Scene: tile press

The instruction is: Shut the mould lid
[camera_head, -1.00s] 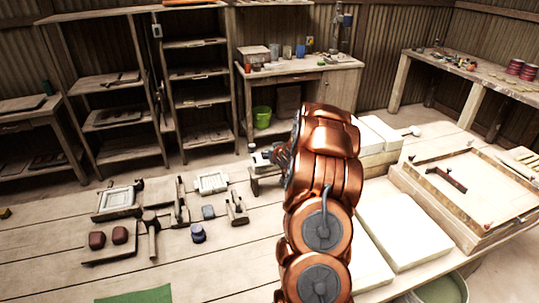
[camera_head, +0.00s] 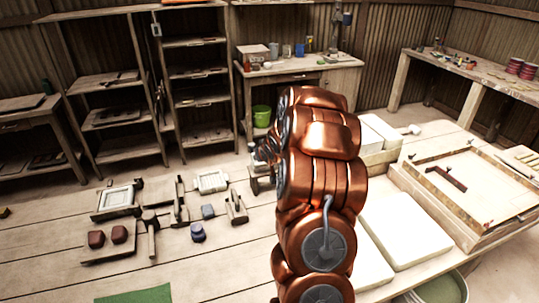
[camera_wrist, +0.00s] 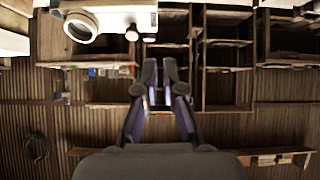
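A mould-like piece (camera_head: 117,198), a dark base with a pale rectangular frame, lies on the left of the plank table in the head view. A separate pale rectangular frame (camera_head: 211,181) lies to its right. I cannot tell for sure which is the mould, or how its lid stands. My copper arm rises through the middle of the head view and hides much of my gripper, which is right of the pale frame. In the wrist view my gripper (camera_wrist: 160,68) has its fingers close together with a narrow empty gap; they touch nothing.
White slabs (camera_head: 405,228) and a wooden tray (camera_head: 486,192) stand right of my arm. A green mat (camera_head: 136,295) lies at the front. Bare planks run along the left.

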